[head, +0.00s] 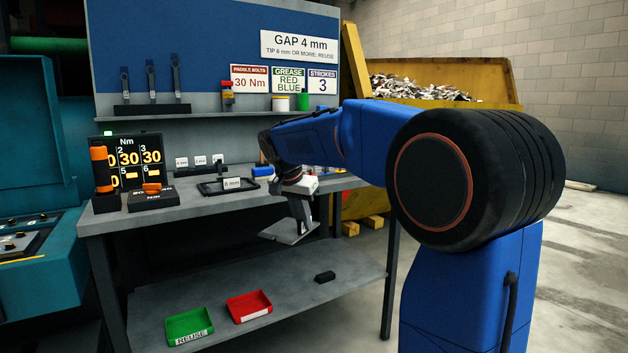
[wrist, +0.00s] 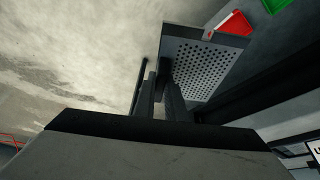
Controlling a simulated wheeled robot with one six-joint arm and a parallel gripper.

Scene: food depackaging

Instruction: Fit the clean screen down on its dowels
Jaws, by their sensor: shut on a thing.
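The screen, a grey plate with rows of small holes, is in my gripper (head: 300,215). In the head view the screen (head: 288,234) hangs tilted below the gripper, in front of the bench's right part. In the wrist view the gripper fingers (wrist: 160,90) close on the near edge of the screen (wrist: 207,66), whose holes show clearly. A teal machine (head: 38,275) stands at the far left, with its lid up and several small dark fittings on its open top. I cannot tell whether any of these are the dowels.
The bench (head: 150,222) carries a torque display (head: 128,155), orange-handled tools and a black tray (head: 225,187). On the lower shelf are a green bin (head: 189,326), a red bin (head: 249,306) and a black block (head: 325,277). A yellow skip (head: 440,90) stands behind; the floor at right is clear.

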